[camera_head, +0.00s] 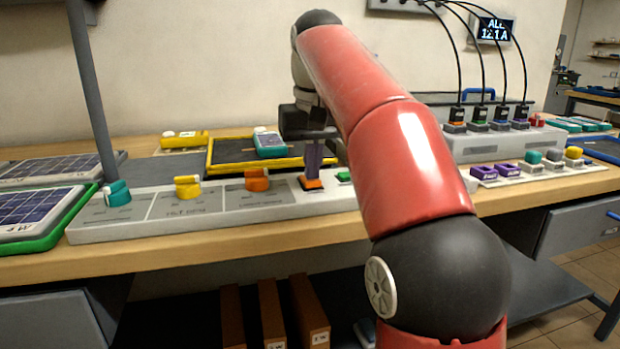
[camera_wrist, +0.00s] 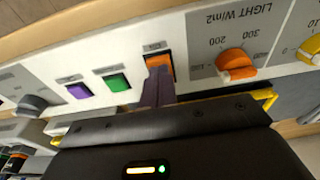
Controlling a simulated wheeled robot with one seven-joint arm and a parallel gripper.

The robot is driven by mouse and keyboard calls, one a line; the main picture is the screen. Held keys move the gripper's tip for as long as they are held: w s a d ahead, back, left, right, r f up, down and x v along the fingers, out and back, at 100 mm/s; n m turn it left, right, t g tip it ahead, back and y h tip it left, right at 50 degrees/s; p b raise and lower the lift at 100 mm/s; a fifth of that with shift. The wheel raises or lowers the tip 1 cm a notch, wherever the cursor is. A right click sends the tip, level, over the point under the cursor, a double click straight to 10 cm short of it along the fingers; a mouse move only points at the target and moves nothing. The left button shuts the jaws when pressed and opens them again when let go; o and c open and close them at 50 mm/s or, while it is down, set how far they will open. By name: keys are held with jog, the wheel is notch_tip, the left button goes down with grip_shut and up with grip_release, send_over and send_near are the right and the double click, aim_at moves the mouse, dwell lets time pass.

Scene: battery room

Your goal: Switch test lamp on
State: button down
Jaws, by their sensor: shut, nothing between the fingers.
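A grey-white control panel (camera_head: 215,216) runs along the front of the bench. It carries an orange rocker switch (camera_head: 313,184), which also shows in the wrist view (camera_wrist: 156,60), beside a green one (camera_wrist: 116,82) and a purple one (camera_wrist: 79,91). Their small labels are unreadable, so I cannot tell which one is for the test lamp. My gripper (camera_head: 313,173) is shut and empty, pointing down at the orange switch. Its fingertips (camera_wrist: 160,74) overlap the lower edge of that switch; I cannot tell whether they touch. No lamp is identifiable.
An orange knob (camera_head: 257,180) marked for light, a yellow knob (camera_head: 187,187) and a teal knob (camera_head: 117,194) sit left of the switches. A yellow-edged tray (camera_head: 212,157) lies behind the panel. A charger (camera_head: 490,145) with black cables stands at right. My arm hides the bench's middle.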

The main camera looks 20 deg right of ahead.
aim_at(332, 202)
jog(key=shift+f, duration=0.15)
notch_tip(332, 202, up, 3)
jog(key=shift+f+p, duration=0.2)
jog(key=shift+p, duration=1.05)
jog(key=shift+r, duration=2.15)
jog(key=shift+s, duration=0.25)
jog(key=s+f+t, duration=0.3)
jog(key=s+f, duration=1.9)
jog(key=f, duration=0.5)
jog(key=shift+s+f+t, duration=0.15)
jog(key=shift+s+t, duration=0.2)
jog(key=shift+t, duration=0.05)
